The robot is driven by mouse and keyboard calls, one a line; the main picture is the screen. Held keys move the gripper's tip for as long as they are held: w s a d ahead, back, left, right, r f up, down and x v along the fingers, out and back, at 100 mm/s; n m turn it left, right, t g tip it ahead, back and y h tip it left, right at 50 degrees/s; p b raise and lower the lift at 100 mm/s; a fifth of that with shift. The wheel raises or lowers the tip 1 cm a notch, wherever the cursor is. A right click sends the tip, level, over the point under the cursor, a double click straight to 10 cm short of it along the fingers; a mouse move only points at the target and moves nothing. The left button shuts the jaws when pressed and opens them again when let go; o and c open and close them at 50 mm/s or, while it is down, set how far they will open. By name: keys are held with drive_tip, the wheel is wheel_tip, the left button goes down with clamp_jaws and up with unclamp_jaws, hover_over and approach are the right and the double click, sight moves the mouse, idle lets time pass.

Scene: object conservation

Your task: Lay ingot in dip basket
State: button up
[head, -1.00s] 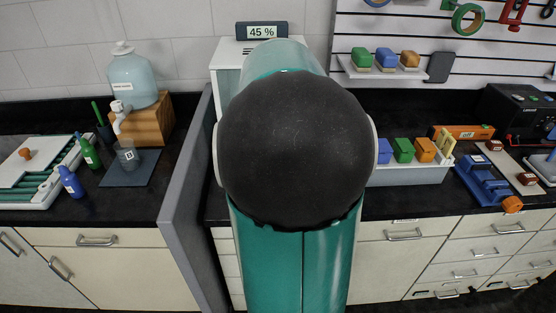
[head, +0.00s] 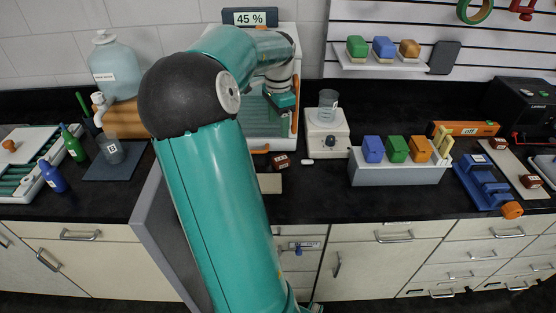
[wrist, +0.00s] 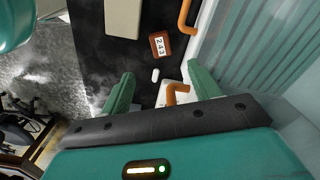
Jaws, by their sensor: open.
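My gripper (wrist: 162,88) is open and empty in the wrist view, its two green fingers apart. In the head view my gripper (head: 284,103) is in front of the white cabinet, above the counter. A small brown block labelled 243 (wrist: 160,44) lies on the black counter beyond the fingertips; it looks like the ingot, and it also shows in the head view (head: 280,160). An orange hooked handle (wrist: 174,91) on a white base shows between the fingers. I cannot tell whether it belongs to the dip basket; no basket is clearly visible.
A beige slab (wrist: 123,17) and a small white capsule (wrist: 155,75) lie near the brown block. A white device with a beaker (head: 328,138) stands right of the cabinet. A grey divider (head: 165,235) is at left, a grey bin of coloured blocks (head: 400,174) at right.

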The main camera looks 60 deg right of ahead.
sight(278, 159)
wheel_tip(278, 159, down, 14)
drive_tip(key=shift+a+r, duration=0.15)
clamp_jaws()
idle(0.6)
